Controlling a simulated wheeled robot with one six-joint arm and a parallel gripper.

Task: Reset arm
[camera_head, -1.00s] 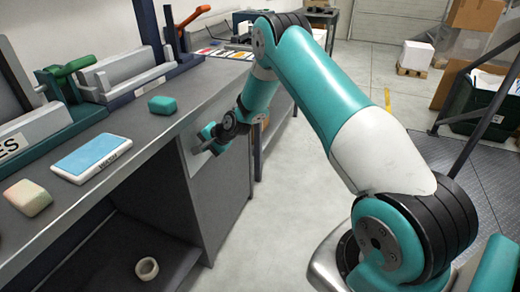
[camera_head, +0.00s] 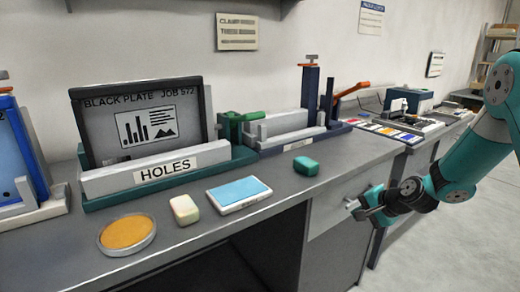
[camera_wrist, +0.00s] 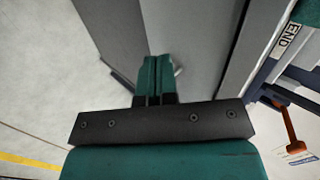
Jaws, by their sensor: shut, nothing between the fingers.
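My gripper (camera_head: 356,209) is at the right of the head view, in front of the grey bench's front face and below the level of its top. My teal arm (camera_head: 455,180) reaches in from the right edge. In the wrist view, the two teal fingers of my gripper (camera_wrist: 154,72) lie side by side, shut, with nothing held. A grey panel of the bench (camera_wrist: 200,50) shows beyond them. Whether the fingertips touch it cannot be told.
On the bench top (camera_head: 300,215) are a green block (camera_head: 306,166), a blue-topped pad (camera_head: 239,193), a pale block (camera_head: 185,209) and an orange dish (camera_head: 127,233). A HOLES stand (camera_head: 155,174) holds a black plate (camera_head: 140,120). Open floor (camera_head: 450,250) lies at the right.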

